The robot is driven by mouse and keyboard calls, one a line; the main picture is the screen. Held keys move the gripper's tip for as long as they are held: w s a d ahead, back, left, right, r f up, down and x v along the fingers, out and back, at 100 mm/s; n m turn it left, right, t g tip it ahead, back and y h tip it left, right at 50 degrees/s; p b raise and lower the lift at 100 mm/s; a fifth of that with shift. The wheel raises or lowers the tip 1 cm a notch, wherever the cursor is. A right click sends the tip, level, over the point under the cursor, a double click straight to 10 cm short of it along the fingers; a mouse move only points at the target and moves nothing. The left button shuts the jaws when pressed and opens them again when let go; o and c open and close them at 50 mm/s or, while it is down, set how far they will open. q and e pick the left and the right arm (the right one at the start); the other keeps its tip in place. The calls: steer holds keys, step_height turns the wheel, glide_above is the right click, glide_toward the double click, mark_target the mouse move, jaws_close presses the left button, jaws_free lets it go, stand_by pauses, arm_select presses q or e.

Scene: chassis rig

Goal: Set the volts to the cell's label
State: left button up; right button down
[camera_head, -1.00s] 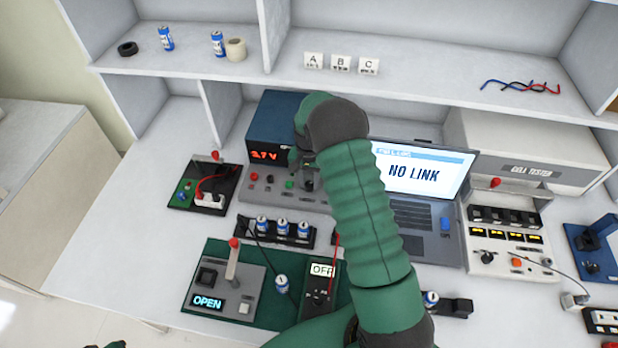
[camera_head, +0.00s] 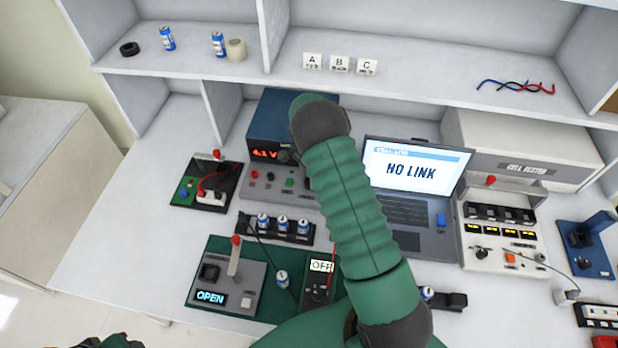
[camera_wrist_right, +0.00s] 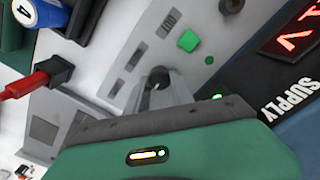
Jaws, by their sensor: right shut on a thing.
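The blue power supply (camera_head: 262,128) stands at the back of the bench, and its red display (camera_head: 264,154) reads about 4.1 V. Part of the display and the word SUPPLY show in the wrist view (camera_wrist_right: 290,28). My right gripper (camera_wrist_right: 168,88) is shut on a knob (camera_wrist_right: 157,76) on the supply's grey panel (camera_wrist_right: 190,70). In the head view my own arm covers most of that hand. A blue and white cell (camera_head: 282,280) stands on the green mat (camera_head: 226,252); its label is too small to read. My left gripper is not clearly in view.
A rack (camera_head: 262,234) of several blue cells stands in front of the supply. A grey fixture (camera_head: 225,287) with a lever shows OPEN; a meter (camera_head: 318,290) shows OFF. The laptop (camera_head: 415,175) reads NO LINK. A cell tester (camera_head: 500,240) stands right.

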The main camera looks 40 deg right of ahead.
stand_by(0.4)
steer(key=c, duration=1.1)
jaws_free()
steer(key=shift+w, duration=0.1)
step_height(320, 180, up, 17)
steer(key=shift+w+f, duration=0.2)
